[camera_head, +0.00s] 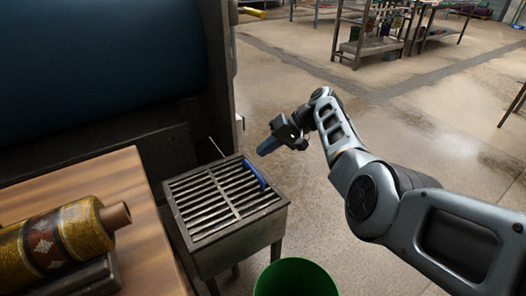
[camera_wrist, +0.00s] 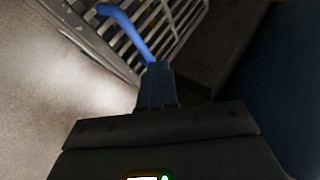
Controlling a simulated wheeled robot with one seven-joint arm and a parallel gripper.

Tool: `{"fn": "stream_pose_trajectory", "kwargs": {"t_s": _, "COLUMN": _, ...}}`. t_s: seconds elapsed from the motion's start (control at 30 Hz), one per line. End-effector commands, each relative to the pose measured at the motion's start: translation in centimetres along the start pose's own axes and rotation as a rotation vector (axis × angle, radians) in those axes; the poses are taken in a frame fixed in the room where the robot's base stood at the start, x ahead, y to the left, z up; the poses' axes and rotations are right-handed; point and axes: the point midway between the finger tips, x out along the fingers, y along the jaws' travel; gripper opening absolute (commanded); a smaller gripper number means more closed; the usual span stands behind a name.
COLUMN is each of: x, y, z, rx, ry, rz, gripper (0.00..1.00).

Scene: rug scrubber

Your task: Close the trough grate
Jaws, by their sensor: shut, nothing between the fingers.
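The trough grate (camera_head: 222,196), a panel of grey metal bars, lies about level across the top of the metal trough (camera_head: 240,243) in the head view. A blue curved handle (camera_head: 256,175) runs along its right side. The grate's bars (camera_wrist: 178,22) and the blue handle (camera_wrist: 122,22) also show at the top of the wrist view. My gripper (camera_head: 263,150) is shut and empty, above and just beyond the handle's far end. In the wrist view, its fingertips (camera_wrist: 158,66) overlap the handle's lower end; I cannot tell whether they touch.
A wooden table (camera_head: 150,235) with a patterned rolled rug (camera_head: 58,240) stands at left. A dark machine with a big blue roller (camera_head: 100,60) is behind it. A green bucket (camera_head: 296,280) stands in front of the trough. The floor to the right is open.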

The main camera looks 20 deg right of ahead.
Motion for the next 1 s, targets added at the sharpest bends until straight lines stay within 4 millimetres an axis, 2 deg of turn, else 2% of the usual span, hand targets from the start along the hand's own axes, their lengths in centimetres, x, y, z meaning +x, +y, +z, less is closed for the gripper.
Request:
{"fn": "stream_pose_trajectory", "kwargs": {"t_s": 0.03, "x": 1.1, "y": 1.5, "z": 0.1, "rx": 0.010, "ry": -0.004, "rz": -0.023, "gripper": 0.00}}
{"fn": "stream_pose_trajectory", "kwargs": {"t_s": 0.4, "x": 4.0, "y": 5.7, "z": 0.4, "rx": 0.067, "ry": -0.035, "rz": -0.164, "gripper": 0.00}}
{"fn": "stream_pose_trajectory", "kwargs": {"t_s": 0.63, "x": 5.1, "y": 7.2, "z": 0.5, "rx": 0.065, "ry": -0.035, "rz": -0.161, "gripper": 0.00}}
{"fn": "stream_pose_trajectory", "kwargs": {"t_s": 1.0, "x": 5.8, "y": 8.1, "z": 0.6, "rx": 0.067, "ry": -0.034, "rz": -0.156, "gripper": 0.00}}
